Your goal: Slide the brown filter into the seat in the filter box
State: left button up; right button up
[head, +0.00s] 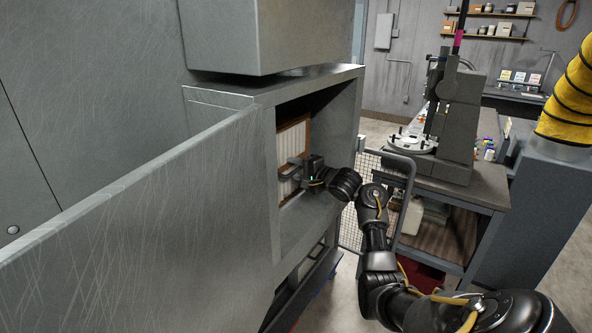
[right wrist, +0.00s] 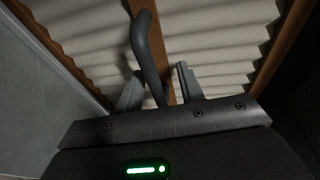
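The brown filter (head: 293,139) has a brown frame, pale pleated faces and a grey bar handle. It stands upright inside the opening of the grey filter box (head: 333,112). My right gripper (head: 290,170) is at the handle on its front. In the right wrist view the handle (right wrist: 148,45) runs down between the two fingers (right wrist: 160,88), which are close in on it. A brown bar (right wrist: 172,40) crosses the pleats behind. The seat is hidden behind the filter, and I cannot tell how deep the filter sits. My left gripper is not in view.
A large grey panel (head: 150,230) stands in the left foreground, beside the opening. A bench (head: 465,185) with a grey press-like machine (head: 455,115) is at the right. A yellow hose (head: 570,100) rises from a grey cabinet at the far right. Open floor shows between.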

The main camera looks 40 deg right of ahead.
jog(key=shift+f, duration=0.1)
jog(key=shift+s+d, duration=0.1)
jog(key=shift+s, duration=0.25)
jog(key=s+d+r+b, duration=0.1)
jog(key=s, duration=0.9)
jog(key=shift+r, duration=0.25)
jog(key=shift+f, duration=0.1)
